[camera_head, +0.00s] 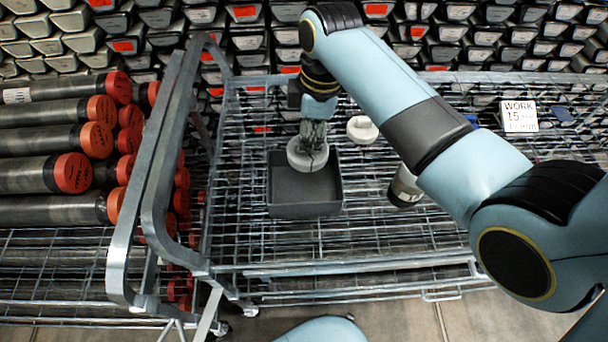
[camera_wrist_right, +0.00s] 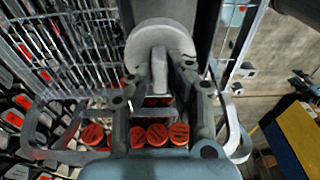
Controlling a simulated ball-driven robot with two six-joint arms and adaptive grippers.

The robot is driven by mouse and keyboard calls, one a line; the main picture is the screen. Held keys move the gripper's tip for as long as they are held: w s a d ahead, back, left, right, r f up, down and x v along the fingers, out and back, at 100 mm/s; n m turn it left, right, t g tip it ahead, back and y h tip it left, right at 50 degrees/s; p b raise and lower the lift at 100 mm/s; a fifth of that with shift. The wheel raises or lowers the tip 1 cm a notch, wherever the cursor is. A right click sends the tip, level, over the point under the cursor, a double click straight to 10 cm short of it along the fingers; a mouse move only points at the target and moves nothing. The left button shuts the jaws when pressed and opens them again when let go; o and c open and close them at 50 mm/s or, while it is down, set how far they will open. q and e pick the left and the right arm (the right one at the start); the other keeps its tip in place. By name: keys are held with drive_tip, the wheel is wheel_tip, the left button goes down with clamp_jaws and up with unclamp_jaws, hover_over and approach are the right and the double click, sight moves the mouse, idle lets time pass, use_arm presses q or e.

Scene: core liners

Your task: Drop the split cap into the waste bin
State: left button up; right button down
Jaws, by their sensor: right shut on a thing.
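My right gripper (camera_head: 314,132) is shut on the split cap (camera_head: 307,157), a pale round cap with a dark crack line. It holds the cap over the far part of the dark grey open bin (camera_head: 305,208); I cannot tell how far above the floor of the bin. In the right wrist view the cap (camera_wrist_right: 160,32) shows beyond the fingers (camera_wrist_right: 157,75), gripped by a grey part in its middle. My left gripper is not in view.
The bin stands on a wire cart (camera_head: 390,250). Another pale cap (camera_head: 362,129) lies right of the bin, with a metal cylinder (camera_head: 405,187) nearer. A sign (camera_head: 519,116) stands at right. Orange-capped tubes (camera_head: 60,140) lie left of the cart's handle rail (camera_head: 150,210).

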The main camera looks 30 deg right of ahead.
drive_tip(key=shift+f, duration=0.55)
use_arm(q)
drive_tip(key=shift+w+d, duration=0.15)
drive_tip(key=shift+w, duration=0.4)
use_arm(e)
drive_tip(key=shift+f, duration=0.1)
drive_tip(key=c, duration=1.2)
unclamp_jaws()
drive_tip(key=shift+r, duration=0.25)
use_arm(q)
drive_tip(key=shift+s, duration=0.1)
use_arm(e)
drive_tip(key=r, duration=0.3)
drive_tip(key=d+r, duration=0.1)
drive_tip(key=r, duration=0.7)
drive_tip(key=shift+s+d+r, duration=0.15)
drive_tip(key=shift+s+r, duration=0.1)
drive_tip(key=shift+s, duration=0.1)
